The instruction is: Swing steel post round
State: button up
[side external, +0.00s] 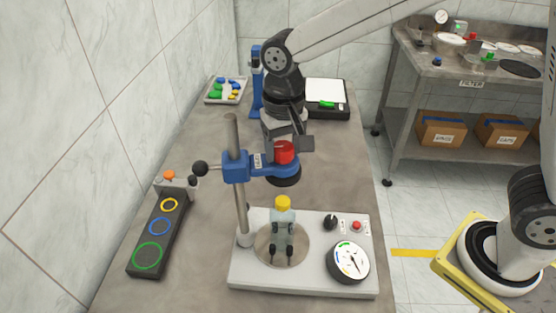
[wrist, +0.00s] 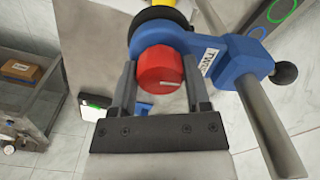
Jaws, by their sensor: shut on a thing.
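The steel post (side external: 233,135) stands upright at the left of a pale base plate (side external: 245,278). A blue arm (side external: 236,167) is clamped around it, with a black ball handle (side external: 200,168) on its left and a red knob (side external: 285,152) on its right end. My gripper (side external: 283,144) comes down from above and is shut on the red knob. In the wrist view the red knob (wrist: 160,72) sits between the two fingers, and the steel post (wrist: 268,125) slants at the right. A black disc (side external: 284,178) is under the arm's end.
A yellow-capped bottle (side external: 283,215) stands on the base's round plate, in front of the blue arm's end. A dial gauge (side external: 348,262) is at the base's front right. A ringed black rack (side external: 158,238) lies left. A tray of coloured caps (side external: 226,91) is at the back.

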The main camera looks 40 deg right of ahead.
jog(key=shift+a, duration=0.15)
jog(key=shift+s+a+m, duration=0.6)
jog(key=shift+s+m, duration=0.15)
jog(key=shift+m, duration=0.55)
jog(key=o, duration=1.2)
jog(key=shift+o, duration=0.2)
jog(key=shift+r, duration=0.1)
jog(key=shift+d+r, duration=0.1)
jog(key=shift+r, duration=2.85)
jog(key=shift+s, duration=0.1)
